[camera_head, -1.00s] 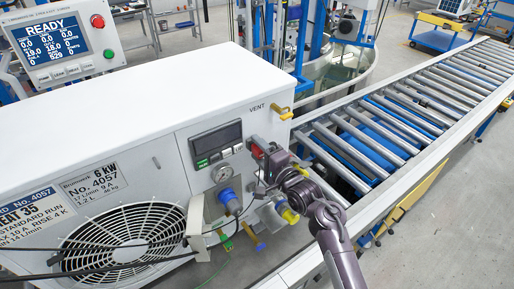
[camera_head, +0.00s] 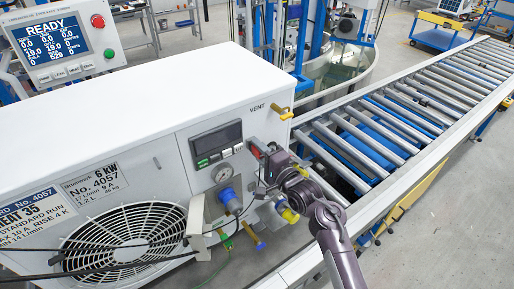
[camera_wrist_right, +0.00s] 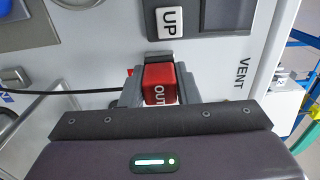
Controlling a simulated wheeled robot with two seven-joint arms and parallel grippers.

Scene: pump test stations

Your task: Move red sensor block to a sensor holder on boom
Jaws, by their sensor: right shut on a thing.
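My right gripper (camera_head: 262,152) is at the front face of the white pump unit, just right of its dark display. It is shut on the red sensor block (camera_wrist_right: 160,85), which is marked OUT in the right wrist view, and a finger shows on each side of it. In the head view only a small red part of the block (camera_head: 255,151) shows beside the gripper. A dark piece (camera_wrist_right: 158,58) sits at the block's far end against the panel, below an UP label (camera_wrist_right: 169,22); I cannot tell whether they touch. I cannot make out a boom holder for certain. My left gripper is not in view.
The white pump unit (camera_head: 160,80) fills the left, with a fan grille (camera_head: 125,238), a blue fitting (camera_head: 229,199) and a yellow vent valve (camera_head: 280,113). Cables hang near my gripper. A roller conveyor (camera_head: 405,113) runs to the back right. A round tank (camera_head: 345,70) stands behind.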

